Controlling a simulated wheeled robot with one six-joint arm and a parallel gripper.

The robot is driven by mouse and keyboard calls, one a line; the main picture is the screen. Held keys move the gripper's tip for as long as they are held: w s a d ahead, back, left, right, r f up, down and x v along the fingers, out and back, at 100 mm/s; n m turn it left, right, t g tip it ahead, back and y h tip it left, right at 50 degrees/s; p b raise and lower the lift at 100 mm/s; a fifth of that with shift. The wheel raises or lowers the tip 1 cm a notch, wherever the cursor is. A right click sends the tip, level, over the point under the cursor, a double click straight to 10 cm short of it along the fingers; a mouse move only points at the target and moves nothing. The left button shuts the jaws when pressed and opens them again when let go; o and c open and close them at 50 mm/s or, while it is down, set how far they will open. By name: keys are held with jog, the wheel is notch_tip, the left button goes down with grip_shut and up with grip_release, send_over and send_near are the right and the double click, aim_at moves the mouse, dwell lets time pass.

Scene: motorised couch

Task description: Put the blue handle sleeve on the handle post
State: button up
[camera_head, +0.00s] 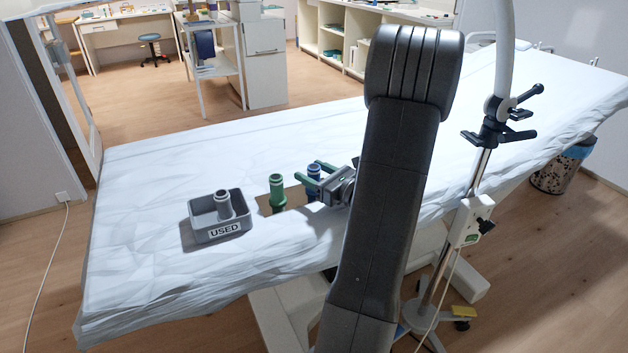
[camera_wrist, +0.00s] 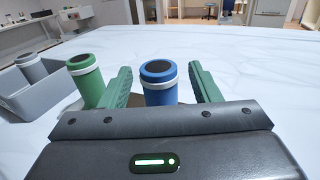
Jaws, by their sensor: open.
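The blue handle sleeve (camera_head: 314,187) stands upright on the couch, partly hidden by my gripper in the head view. In the wrist view the blue sleeve (camera_wrist: 160,92), with a white band and dark top, stands between the two green fingers. My gripper (camera_wrist: 160,72) is open, with a finger to each side of the sleeve and a visible gap on both sides. In the head view my gripper (camera_head: 315,178) reaches in from the right, low over the sheet. I cannot make out the handle post for sure in either view.
A green sleeve (camera_head: 277,196) stands just left of the blue one, close to my left finger. Further left, a grey tray marked USED (camera_head: 222,232) holds a grey sleeve (camera_head: 223,204). A pole with a black clamp (camera_head: 498,125) stands right of my arm. The sheet's far left is clear.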

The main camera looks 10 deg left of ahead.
jog(key=c, duration=1.1)
jog(key=shift+o, duration=0.2)
jog(key=shift+r, duration=0.15)
